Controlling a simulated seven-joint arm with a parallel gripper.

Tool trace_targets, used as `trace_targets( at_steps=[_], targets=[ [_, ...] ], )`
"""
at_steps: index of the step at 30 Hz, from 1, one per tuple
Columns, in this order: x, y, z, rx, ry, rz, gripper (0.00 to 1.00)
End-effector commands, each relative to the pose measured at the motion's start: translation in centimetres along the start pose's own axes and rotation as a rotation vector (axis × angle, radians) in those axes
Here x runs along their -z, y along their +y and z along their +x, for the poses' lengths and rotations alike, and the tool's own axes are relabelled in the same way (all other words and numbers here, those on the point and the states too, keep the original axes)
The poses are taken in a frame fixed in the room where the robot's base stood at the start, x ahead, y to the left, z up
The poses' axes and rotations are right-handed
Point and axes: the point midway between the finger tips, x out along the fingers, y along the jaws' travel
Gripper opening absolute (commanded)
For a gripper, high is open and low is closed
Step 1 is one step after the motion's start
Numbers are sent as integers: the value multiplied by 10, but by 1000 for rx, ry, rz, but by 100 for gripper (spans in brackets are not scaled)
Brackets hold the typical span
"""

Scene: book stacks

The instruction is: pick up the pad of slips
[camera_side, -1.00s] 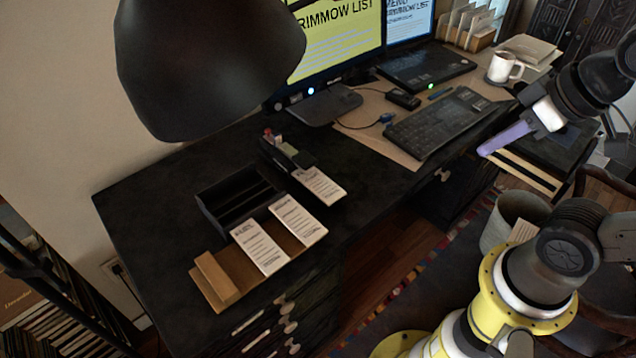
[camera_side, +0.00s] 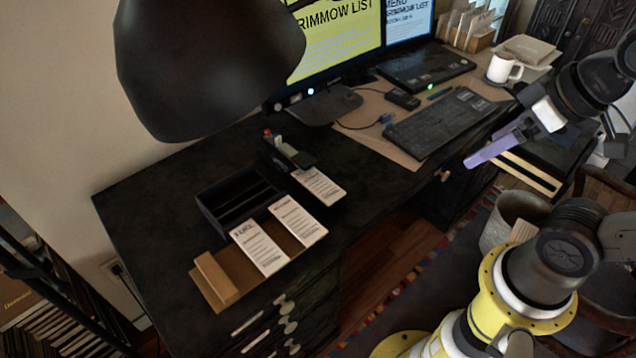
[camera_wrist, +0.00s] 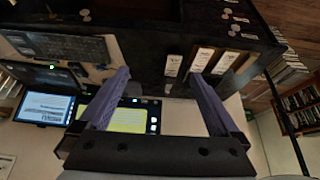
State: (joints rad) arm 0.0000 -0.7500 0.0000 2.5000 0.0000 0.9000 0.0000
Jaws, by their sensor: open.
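Three white printed slip pads lie on the dark desk, and I cannot tell which one the task means. Two of them, the left pad (camera_side: 260,247) and the middle pad (camera_side: 298,220), rest side by side on a brown board. The third pad (camera_side: 319,186) lies by a small dark stapler-like object (camera_side: 288,153). In the wrist view the pads show small beyond my fingers, such as one pad (camera_wrist: 202,60). My gripper (camera_side: 468,163) is in the air to the right of the desk's front edge, well apart from the pads. Its lavender fingers (camera_wrist: 160,75) are spread and empty.
A black divided tray (camera_side: 235,200) stands behind the pads, and a wooden block (camera_side: 215,276) sits on the board's left end. A large dark lamp shade (camera_side: 205,65) hangs over the desk's back. A keyboard (camera_side: 438,122) and white mug (camera_side: 503,68) are at right.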

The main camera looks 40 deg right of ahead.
Motion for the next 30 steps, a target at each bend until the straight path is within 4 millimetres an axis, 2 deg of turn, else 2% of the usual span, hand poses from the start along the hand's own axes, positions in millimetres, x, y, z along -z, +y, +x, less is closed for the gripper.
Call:
trace_targets(
  at_steps=[8, 11, 14, 17, 20, 23, 27, 30],
  targets=[
    [3, 0, -1, 0, 12, 16, 100],
    [24, 0, -12, -1, 62, 34, 100],
    [56, 0, -15, -1, 78, 50, 100],
    [93, -2, -10, 3, 70, 62, 100],
    [129, -6, 5, 6, 47, 69, 100],
    [164, -12, 30, 9, 12, 70, 100],
    [203, -23, 78, 11, -50, 67, 100],
    [221, -32, 120, 11, -104, 59, 100]
  ],
)
